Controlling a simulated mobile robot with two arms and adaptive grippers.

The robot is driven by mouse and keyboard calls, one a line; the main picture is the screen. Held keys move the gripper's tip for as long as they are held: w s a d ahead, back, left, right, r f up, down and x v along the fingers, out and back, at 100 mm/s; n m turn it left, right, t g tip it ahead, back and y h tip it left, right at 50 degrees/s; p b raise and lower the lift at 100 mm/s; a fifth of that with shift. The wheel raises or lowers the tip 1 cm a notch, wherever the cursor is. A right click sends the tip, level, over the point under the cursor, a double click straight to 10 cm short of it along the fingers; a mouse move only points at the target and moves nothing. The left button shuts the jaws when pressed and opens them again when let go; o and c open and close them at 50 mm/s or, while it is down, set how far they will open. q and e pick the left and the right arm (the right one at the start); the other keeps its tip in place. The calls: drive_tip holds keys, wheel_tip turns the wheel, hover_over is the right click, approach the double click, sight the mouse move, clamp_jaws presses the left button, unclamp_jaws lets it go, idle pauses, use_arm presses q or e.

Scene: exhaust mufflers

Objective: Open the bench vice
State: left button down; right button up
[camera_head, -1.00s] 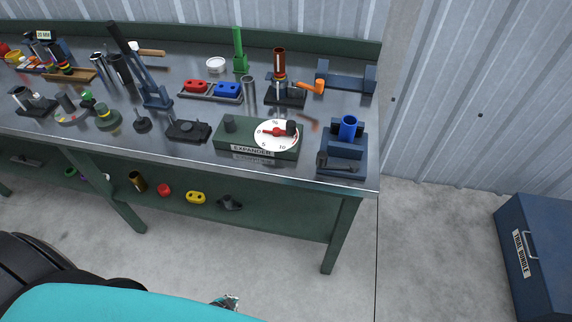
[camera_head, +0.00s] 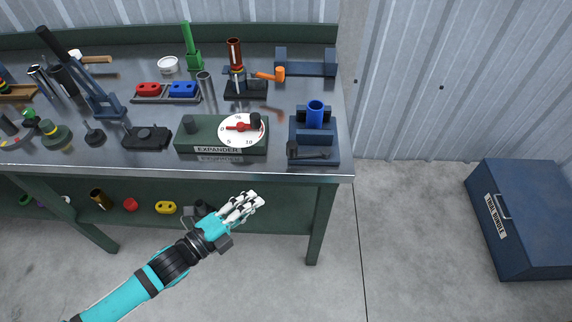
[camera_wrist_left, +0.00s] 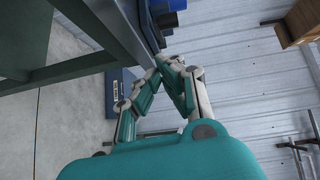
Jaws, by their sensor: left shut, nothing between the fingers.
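The bench vice (camera_head: 313,137) is dark blue and stands at the right front corner of the workbench. A bright blue tube (camera_head: 315,113) stands upright in it, between its jaws. A dark handle (camera_head: 308,153) lies across its front. I cannot tell from here whether the tube is clamped tight. My left gripper (camera_head: 252,199) is shut and empty, in front of the bench edge, below and left of the vice. In the left wrist view its fingertips (camera_wrist_left: 168,62) meet just beside the bench, with blue parts at the top edge. My right gripper is not in view.
The green expander box (camera_head: 221,134) with a white dial stands left of the vice. A blue bracket (camera_head: 306,62) is behind it. A blue chest (camera_head: 525,218) stands on the floor at right. The lower shelf (camera_head: 270,218) holds small parts.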

use_arm(q)
drive_tip(key=shift+m+h, duration=0.6)
drive_tip(key=shift+w+a+r+p+x, duration=0.15)
drive_tip(key=shift+r+p+x, duration=0.3)
drive_tip(key=shift+x, duration=1.75)
drive_tip(key=shift+w+a+r+p+x, duration=0.2)
drive_tip(key=shift+p+x, duration=0.45)
drive_tip(key=shift+x, duration=1.5)
drive_tip(key=shift+w+a+r+p+x, duration=0.1)
drive_tip(key=shift+r+p+x, duration=0.35)
drive_tip(key=shift+x, duration=1.75)
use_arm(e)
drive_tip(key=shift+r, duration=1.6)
use_arm(q)
drive_tip(key=shift+f, duration=0.15)
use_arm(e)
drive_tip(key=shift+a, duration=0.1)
